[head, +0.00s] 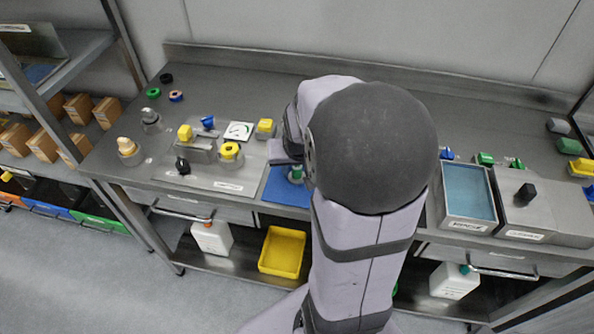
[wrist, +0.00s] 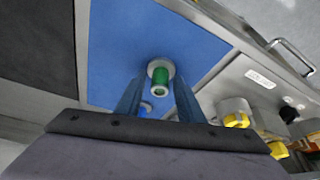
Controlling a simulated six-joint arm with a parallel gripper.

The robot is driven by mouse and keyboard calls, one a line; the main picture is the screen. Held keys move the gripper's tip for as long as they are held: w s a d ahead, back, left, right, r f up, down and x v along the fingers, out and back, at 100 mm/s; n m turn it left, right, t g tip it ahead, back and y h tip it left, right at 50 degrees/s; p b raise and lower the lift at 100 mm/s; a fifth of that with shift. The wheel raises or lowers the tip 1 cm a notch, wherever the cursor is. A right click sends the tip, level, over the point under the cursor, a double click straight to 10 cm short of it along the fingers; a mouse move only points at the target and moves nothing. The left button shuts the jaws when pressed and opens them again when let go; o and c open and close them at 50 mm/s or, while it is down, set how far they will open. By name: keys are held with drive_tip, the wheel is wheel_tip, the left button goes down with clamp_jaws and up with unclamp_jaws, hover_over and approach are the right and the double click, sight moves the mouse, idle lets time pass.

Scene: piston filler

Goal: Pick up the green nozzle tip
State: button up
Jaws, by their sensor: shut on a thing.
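The green nozzle tip (wrist: 161,78) has a green body and pale metal ends. It is over the blue mat (wrist: 205,50) in the wrist view. My gripper (wrist: 159,98) is shut on it, with one finger on each side. In the head view the nozzle tip (head: 296,172) shows small beside my wrist, over the blue mat (head: 285,192). My arm hides most of the gripper and part of the mat there. I cannot tell whether the nozzle tip touches the mat.
A station with yellow and black knobs (head: 215,180) stands left of the mat. A blue-lined tray (head: 468,228) is to the right of my arm. Other small fittings stand at the left.

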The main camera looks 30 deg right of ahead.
drive_tip(key=shift+r, duration=0.1)
wheel_tip(320, 180, up, 10)
drive_tip(key=shift+f, duration=0.1)
drive_tip(key=w+a+r+n+y+p, duration=0.1)
drive_tip(key=w+a+r+n+p, duration=0.1)
drive_tip(key=a+p, duration=0.55)
drive_tip(key=w+a+r+n+p, duration=0.15)
drive_tip(key=a+p, duration=0.25)
drive_tip(key=p, duration=0.7)
drive_tip(key=w, duration=1.1)
drive_tip(key=shift+r+p, duration=0.35)
drive_tip(key=shift+r, duration=0.1)
drive_tip(key=shift+f+m, duration=0.15)
drive_tip(key=shift+m, duration=0.1)
drive_tip(key=shift+f+b, duration=3.65)
drive_tip(key=shift+f, duration=0.7)
